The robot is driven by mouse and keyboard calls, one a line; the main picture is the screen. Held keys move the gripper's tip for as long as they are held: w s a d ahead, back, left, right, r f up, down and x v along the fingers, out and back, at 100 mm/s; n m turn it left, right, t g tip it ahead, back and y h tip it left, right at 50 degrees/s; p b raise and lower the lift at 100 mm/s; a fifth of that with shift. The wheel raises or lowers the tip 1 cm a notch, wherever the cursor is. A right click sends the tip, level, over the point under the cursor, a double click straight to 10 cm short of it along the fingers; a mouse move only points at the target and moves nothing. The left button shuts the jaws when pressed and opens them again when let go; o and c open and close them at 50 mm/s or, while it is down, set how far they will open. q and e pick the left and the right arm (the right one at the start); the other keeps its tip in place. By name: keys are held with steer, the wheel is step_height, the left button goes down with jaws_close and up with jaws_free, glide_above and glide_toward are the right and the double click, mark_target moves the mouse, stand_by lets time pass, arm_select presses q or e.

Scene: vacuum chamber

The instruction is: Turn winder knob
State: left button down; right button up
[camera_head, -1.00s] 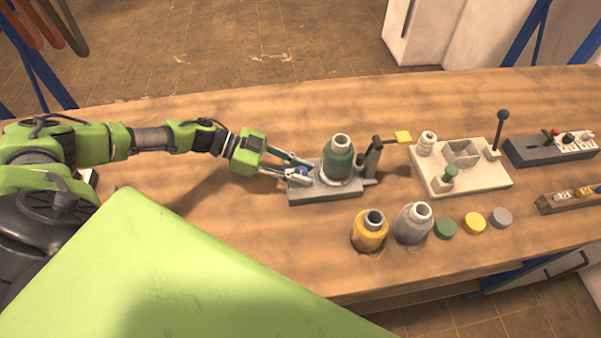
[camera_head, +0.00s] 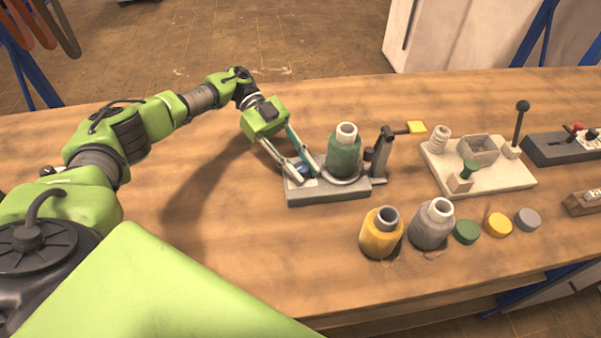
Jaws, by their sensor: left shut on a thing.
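The winder (camera_head: 327,194) is a dark grey base on the wooden table, with a green thread spool (camera_head: 344,156) upright on it and a dark post with a yellow tab (camera_head: 416,127) at its right. The winder knob (camera_head: 302,170) is small and dark blue, at the left end of the base, and is partly hidden by the fingers. My left gripper (camera_head: 301,171) comes down on it from the upper left, with its fingers shut on the knob. My right gripper is not in view.
A yellow spool (camera_head: 381,233) and a grey spool (camera_head: 432,224) stand in front of the winder, beside green, yellow and grey discs (camera_head: 498,225). A cream fixture (camera_head: 478,166) with a black-knobbed lever is to the right. The table's left part is clear.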

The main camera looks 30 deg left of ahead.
arm_select(q)
steer(key=shift+s+d+f+g, duration=0.1)
steer(key=shift+f+g, duration=0.05)
steer(key=shift+g, duration=0.15)
steer(key=c, duration=1.8)
jaws_free()
steer(key=shift+o, duration=0.2)
steer(key=shift+d, duration=0.1)
steer(key=shift+v, duration=3.85)
